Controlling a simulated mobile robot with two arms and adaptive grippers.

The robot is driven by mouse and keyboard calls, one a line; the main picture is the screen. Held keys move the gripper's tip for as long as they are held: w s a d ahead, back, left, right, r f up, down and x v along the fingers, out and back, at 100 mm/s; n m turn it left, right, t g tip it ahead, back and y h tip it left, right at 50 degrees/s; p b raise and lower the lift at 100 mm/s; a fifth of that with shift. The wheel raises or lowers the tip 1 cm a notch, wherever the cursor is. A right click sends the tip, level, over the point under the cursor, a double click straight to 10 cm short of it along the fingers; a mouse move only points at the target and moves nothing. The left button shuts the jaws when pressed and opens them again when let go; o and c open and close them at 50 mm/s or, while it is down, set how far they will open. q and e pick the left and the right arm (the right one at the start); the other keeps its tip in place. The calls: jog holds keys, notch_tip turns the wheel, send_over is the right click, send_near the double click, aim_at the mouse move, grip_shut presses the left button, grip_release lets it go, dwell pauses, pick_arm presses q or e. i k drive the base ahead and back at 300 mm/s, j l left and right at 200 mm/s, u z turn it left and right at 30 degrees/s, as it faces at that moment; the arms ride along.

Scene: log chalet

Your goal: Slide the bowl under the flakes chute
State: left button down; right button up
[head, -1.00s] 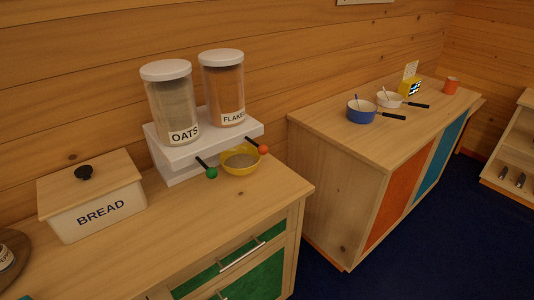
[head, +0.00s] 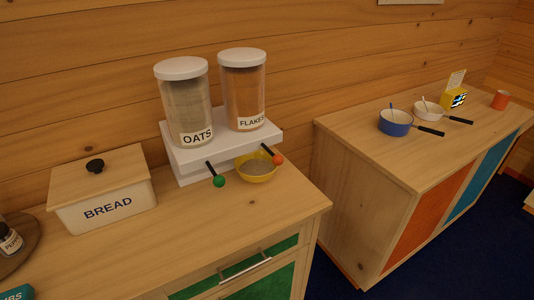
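A yellow bowl (head: 257,172) stands upright on the wooden counter at the front of the white dispenser stand (head: 222,147). Something greyish-brown lies in it. The bowl is below the FLAKES canister (head: 243,90), its back part under the stand's overhang. The chute itself is hidden. The OATS canister (head: 184,102) stands to the left on the same stand. A lever with an orange knob (head: 278,159) sticks out by the bowl's right side, and a lever with a green knob (head: 218,181) sticks out left of the bowl. Neither of my grippers shows.
A white BREAD box (head: 101,196) with a wooden lid stands left on the counter (head: 205,228). The counter in front of the bowl is clear.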

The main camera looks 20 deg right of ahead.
aim_at(257, 166)
jog(key=i+l+u, duration=0.15)
jog(key=l+u, duration=0.15)
jog(key=l, duration=1)
jog(key=l+u, duration=0.25)
jog(key=l, duration=1.1)
